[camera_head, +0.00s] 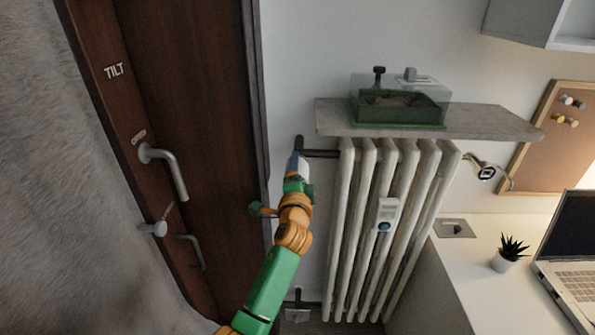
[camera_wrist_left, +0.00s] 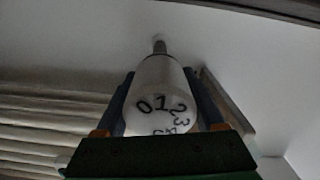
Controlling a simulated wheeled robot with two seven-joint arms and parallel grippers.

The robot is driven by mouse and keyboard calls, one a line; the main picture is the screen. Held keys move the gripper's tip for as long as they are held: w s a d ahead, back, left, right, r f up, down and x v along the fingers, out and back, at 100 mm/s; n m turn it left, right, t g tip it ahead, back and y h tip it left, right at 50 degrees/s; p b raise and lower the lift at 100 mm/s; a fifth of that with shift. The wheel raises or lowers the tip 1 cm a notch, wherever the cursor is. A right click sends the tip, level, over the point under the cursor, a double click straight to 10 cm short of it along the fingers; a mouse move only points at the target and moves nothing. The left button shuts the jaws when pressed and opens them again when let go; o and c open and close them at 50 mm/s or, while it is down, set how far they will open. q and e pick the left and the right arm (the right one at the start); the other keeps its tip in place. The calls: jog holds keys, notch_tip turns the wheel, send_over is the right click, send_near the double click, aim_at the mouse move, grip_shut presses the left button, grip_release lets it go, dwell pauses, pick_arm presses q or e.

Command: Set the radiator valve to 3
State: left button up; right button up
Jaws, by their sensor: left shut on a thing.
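The radiator valve (camera_wrist_left: 160,82) is a white, rounded knob on a thin metal stem. In the left wrist view its end face shows the numerals 0, 1, 2 and 3 in an arc, with lower ones partly hidden behind my gripper's dark body. The 1 sits nearest the top, and the 3 is on the right. My left gripper (camera_head: 298,167) is shut on the knob, with a blue finger on each side of it. In the head view the knob is mostly hidden by the gripper, at the radiator's upper left corner. My right gripper is not in view.
The white radiator (camera_head: 346,230) stands right of my left arm, with a small meter (camera_head: 387,214) on it. Above is a grey shelf (camera_head: 480,122) bearing a green-based clear box (camera_head: 400,117). A brown door (camera_head: 200,110) is left; a white desk (camera_head: 470,275) is right.

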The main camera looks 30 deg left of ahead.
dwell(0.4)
pick_arm(q)
jog(key=o, duration=1.3)
jog(key=shift+w, duration=0.1)
jog(key=shift+o, duration=0.2)
jog(key=v, duration=0.7)
